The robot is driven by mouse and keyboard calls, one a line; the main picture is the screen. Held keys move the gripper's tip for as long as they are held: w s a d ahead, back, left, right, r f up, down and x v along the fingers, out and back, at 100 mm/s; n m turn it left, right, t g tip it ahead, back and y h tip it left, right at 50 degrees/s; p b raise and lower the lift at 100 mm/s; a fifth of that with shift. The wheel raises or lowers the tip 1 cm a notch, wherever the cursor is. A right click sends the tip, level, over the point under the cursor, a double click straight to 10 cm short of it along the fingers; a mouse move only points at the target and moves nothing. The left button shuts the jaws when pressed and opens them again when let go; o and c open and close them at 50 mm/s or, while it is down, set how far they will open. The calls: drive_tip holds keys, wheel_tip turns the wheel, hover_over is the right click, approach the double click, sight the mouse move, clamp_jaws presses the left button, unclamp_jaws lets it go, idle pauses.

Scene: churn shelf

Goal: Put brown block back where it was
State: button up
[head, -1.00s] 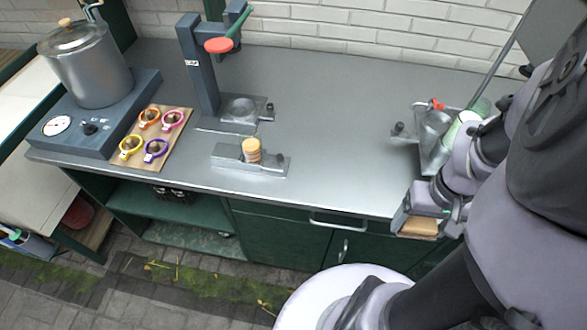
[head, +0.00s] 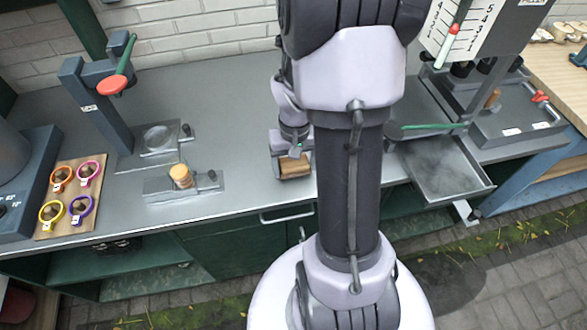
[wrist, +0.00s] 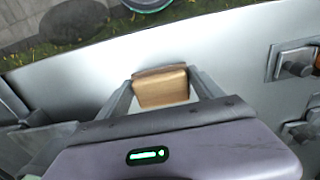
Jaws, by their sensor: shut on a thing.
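The brown block (wrist: 162,88) is between the two fingers of my gripper (wrist: 160,82) in the wrist view. My gripper is shut on it. In the head view the brown block (head: 294,166) hangs from my gripper (head: 291,160) near the front edge of the grey counter (head: 240,90). Whether it touches the counter cannot be told. My arm hides the middle of the counter behind it.
A press with a red and green handle (head: 115,84) stands at the left, with a fixture holding round wooden discs (head: 181,176) before it. Coloured rings lie on a board (head: 70,195). A metal tray (head: 445,170) and a numbered panel (head: 460,30) are at the right.

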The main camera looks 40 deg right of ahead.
wheel_tip(320, 180, down, 2)
drive_tip(key=shift+f, duration=0.1)
drive_tip(key=shift+f+b, duration=0.15)
drive_tip(key=shift+b, duration=0.15)
drive_tip(key=o, duration=1.3)
